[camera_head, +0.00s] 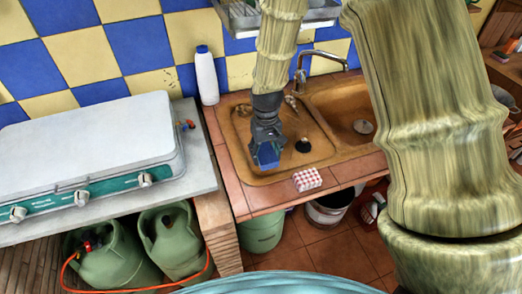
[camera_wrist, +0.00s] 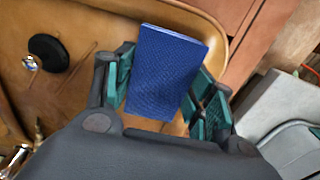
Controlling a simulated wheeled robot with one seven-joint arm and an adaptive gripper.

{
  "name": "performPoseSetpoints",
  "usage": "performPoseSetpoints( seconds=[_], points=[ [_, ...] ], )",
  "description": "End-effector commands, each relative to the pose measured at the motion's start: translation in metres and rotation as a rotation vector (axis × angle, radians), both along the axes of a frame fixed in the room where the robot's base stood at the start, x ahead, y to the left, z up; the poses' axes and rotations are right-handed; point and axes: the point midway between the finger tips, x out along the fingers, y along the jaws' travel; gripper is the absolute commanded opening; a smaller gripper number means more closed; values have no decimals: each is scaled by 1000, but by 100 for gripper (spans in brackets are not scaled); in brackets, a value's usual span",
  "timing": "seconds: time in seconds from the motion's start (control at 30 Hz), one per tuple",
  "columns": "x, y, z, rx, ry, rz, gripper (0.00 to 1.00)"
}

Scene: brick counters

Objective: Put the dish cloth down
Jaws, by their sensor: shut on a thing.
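The dish cloth appears as a flat blue block (camera_wrist: 166,72) in the wrist view, between the teal pads of my gripper (camera_wrist: 164,92). My gripper is shut on it. In the head view my gripper (camera_head: 267,145) points down over the left basin of the brown sink, and the blue cloth (camera_head: 268,156) shows at its tip. The cloth seems held above the basin floor; the exact gap cannot be told. A red-and-white checkered block (camera_head: 307,179) lies on the tiled counter edge in front of the sink.
The brown sink (camera_head: 240,160) has a right basin with a drain and a metal faucet (camera_head: 316,60) behind. A white bottle (camera_head: 206,75) stands at the back left. A white stove (camera_head: 90,145) is on the left counter. Tiled counter (camera_head: 265,197) in front is mostly clear.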

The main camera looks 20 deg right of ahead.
Motion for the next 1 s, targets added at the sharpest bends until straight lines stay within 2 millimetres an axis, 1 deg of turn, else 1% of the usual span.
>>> performPoseSetpoints(
  seconds=[0.03,0.1,0.27,0.47,0.73,0.83,1.0],
  points=[
    [9,2,1,0,1,1,24],
    [18,3,0,-1,0,1,24],
    [29,5,-2,-1,1,0,24],
    [30,5,-10,0,2,0,24],
    [29,5,-34,-1,4,0,24],
    [30,5,-38,-1,1,0,24],
    [30,5,-38,-1,0,-1,24]
  ],
)
